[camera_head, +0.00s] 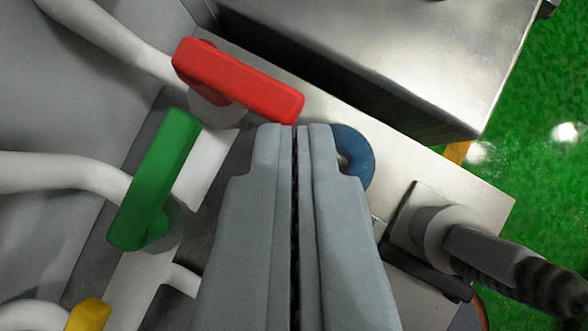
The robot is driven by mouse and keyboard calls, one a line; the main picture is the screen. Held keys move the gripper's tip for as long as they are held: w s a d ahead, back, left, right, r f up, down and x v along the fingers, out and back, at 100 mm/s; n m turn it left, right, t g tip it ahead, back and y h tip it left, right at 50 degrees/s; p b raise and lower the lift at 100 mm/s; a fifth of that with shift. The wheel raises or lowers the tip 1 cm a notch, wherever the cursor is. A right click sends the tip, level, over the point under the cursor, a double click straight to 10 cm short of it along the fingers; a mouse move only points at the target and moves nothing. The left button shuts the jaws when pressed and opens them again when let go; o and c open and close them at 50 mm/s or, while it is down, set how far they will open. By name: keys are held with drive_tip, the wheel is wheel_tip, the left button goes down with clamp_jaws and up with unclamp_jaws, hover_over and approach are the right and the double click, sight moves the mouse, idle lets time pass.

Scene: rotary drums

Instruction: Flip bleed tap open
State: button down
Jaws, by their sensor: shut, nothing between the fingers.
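A red lever handle (238,80) sits on a white pipe at the upper middle and slants down to the right. A green lever handle (155,180) sits on another pipe to its left and slants up to the right. Part of a yellow handle (88,314) shows at the lower left edge. No label shows which one is the bleed tap. My gripper (294,128) is shut and empty. Its fingertips are right by the red handle's lower right end; I cannot tell whether they touch. My fingers hide part of the plate below.
A blue ring (354,158) lies partly behind my right finger. A grey fitting with a dark ribbed cable (500,258) is at the lower right. A metal box (400,55) stands at the upper right. Green floor (545,110) shows beyond the metal plate's edge.

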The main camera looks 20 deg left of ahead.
drive_tip(key=v, duration=0.9)
drive_tip(key=shift+r, duration=0.4)
drive_tip(key=shift+d, duration=0.1)
drive_tip(key=s+d+f+n+t+y, duration=0.1)
drive_tip(key=s+d+f+t, duration=0.2)
drive_tip(key=s, duration=0.6)
drive_tip(key=s+d+f+n+t+y, duration=0.1)
drive_tip(key=s+d+f+n+t, duration=0.1)
drive_tip(key=s+d+f, duration=0.3)
drive_tip(key=s+d+f+n+t+y, duration=0.1)
drive_tip(key=s+d+f+t, duration=0.3)
drive_tip(key=s, duration=0.9)
drive_tip(key=shift+d+n+t, duration=0.25)
drive_tip(key=shift+n+t, duration=0.15)
drive_tip(key=shift+t, duration=0.2)
